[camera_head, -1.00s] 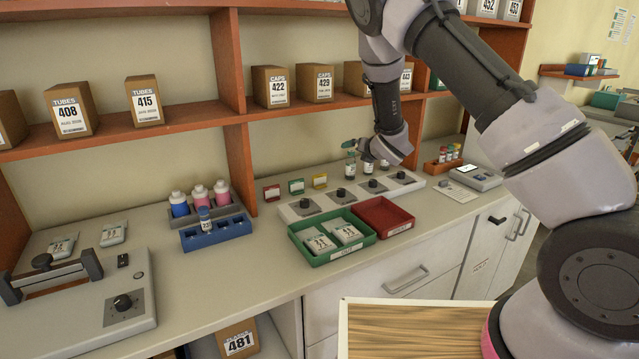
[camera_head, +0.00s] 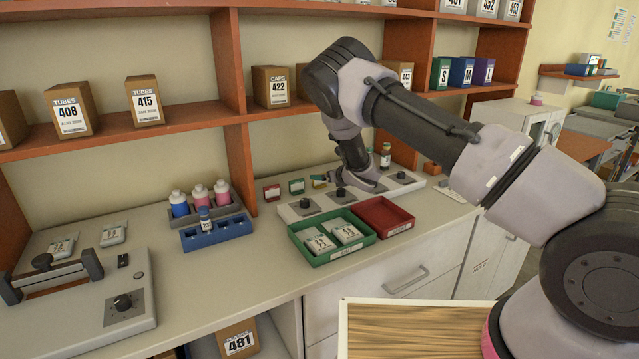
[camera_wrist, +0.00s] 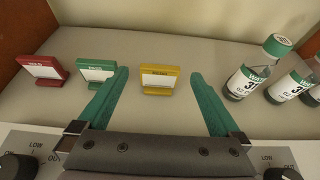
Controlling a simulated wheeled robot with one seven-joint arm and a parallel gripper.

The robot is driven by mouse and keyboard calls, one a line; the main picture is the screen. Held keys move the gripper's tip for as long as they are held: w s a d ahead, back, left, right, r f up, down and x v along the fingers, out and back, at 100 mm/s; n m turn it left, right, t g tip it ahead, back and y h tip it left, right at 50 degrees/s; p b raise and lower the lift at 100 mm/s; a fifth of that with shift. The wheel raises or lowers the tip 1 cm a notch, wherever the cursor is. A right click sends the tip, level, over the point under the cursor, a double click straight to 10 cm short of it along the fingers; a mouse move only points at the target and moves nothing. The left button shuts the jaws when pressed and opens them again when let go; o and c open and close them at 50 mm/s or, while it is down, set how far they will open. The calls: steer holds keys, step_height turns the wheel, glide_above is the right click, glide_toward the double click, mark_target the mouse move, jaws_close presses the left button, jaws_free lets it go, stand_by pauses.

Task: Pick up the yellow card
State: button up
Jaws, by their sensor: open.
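The yellow card (camera_wrist: 159,78) stands upright on the counter, a small yellow-framed plate with a white label. In the wrist view it lies ahead of my gripper (camera_wrist: 163,80), between the lines of its two green fingers. The fingers are apart and nothing is held. In the head view my gripper (camera_head: 321,180) reaches down to the card's place from the right, behind the control panel, and mostly hides the card. A green card (camera_wrist: 96,72) stands just left of the left finger, and a red card (camera_wrist: 42,70) stands farther left.
Capped vials (camera_wrist: 252,72) stand to the right of the yellow card. A panel with several knobs (camera_head: 308,207) lies in front of the cards. A green tray (camera_head: 333,252) with packets and a red tray (camera_head: 384,216) sit nearer. A shelf (camera_head: 186,116) runs above.

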steer(key=shift+x, duration=1.4)
steer(key=c, duration=1.3)
steer(key=shift+o, duration=0.2)
